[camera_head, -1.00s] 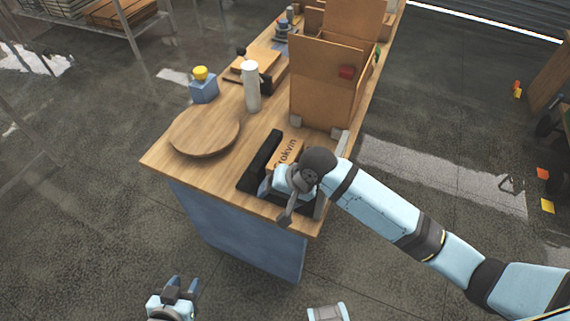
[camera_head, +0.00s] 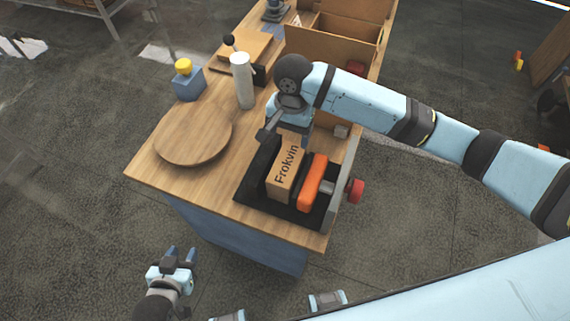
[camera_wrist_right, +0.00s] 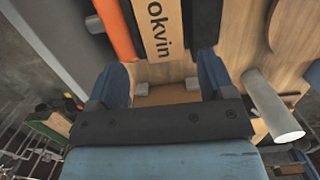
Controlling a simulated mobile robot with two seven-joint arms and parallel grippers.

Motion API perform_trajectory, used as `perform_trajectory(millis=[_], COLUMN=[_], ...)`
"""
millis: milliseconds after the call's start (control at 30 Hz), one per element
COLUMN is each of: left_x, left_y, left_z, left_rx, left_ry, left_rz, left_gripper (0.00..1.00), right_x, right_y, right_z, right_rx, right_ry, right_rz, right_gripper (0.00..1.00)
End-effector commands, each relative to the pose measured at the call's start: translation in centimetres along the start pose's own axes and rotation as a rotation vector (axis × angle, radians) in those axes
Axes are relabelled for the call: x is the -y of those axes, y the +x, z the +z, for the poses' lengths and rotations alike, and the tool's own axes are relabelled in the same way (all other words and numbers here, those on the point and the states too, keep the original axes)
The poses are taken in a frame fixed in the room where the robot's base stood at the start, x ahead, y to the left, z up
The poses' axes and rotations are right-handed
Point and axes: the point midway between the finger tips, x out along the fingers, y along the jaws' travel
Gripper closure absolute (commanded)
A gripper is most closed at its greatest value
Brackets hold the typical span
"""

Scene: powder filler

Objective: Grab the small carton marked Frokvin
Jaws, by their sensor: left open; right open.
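The small tan carton marked Frokvin (camera_head: 285,172) sits in a black fixture (camera_head: 258,168) at the table's near end, beside an orange block (camera_head: 312,181). My right gripper (camera_head: 286,135) is open at the carton's far end, its jaws spread across the carton's width. In the right wrist view the carton (camera_wrist_right: 158,32) shows in line with the gap between the open fingers (camera_wrist_right: 153,85); nothing is gripped there. I cannot tell whether the fingers touch the carton. My left gripper (camera_head: 179,257) is open and empty, low in front of the table.
A round wooden board (camera_head: 193,135), a white cylinder (camera_head: 242,82) and a blue box with a yellow top (camera_head: 187,82) stand left of the fixture. A large open cardboard box (camera_head: 335,42) stands behind my right arm. A red knob (camera_head: 355,191) sticks out at the fixture's right.

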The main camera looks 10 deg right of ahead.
Motion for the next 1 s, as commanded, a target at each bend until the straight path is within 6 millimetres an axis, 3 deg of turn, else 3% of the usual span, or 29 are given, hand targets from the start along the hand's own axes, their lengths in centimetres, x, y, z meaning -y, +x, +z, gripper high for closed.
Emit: perform_trajectory(millis=[100, 300, 467, 800, 1000], left_x=[-0.1, -0.1, 0.0, 0.3, 0.3], left_y=[-0.1, -0.1, 0.0, -0.4, -0.4], left_z=[0.3, 0.1, -0.3, -1.1, -1.0], left_rx=[0.007, 0.004, -0.003, -0.009, -0.008], left_ry=[0.0, 0.001, 0.002, 0.004, 0.003], left_rz=[0.002, 0.002, 0.001, -0.006, -0.006], left_gripper=[0.57, 0.57, 0.57, 0.57, 0.57], right_x=[0.0, 0.0, 0.0, 0.0, 0.0], right_y=[2.5, 5.6, 6.5, 11.0, 11.5], right_z=[0.0, 0.0, -0.1, -0.2, -0.2], right_rx=[0.001, 0.0, -0.001, -0.001, -0.001], right_ry=[0.001, -0.001, -0.001, -0.001, -0.001], right_rz=[0.002, 0.001, -0.001, -0.001, -0.002], right_gripper=[0.24, 0.24, 0.24, 0.24, 0.24])
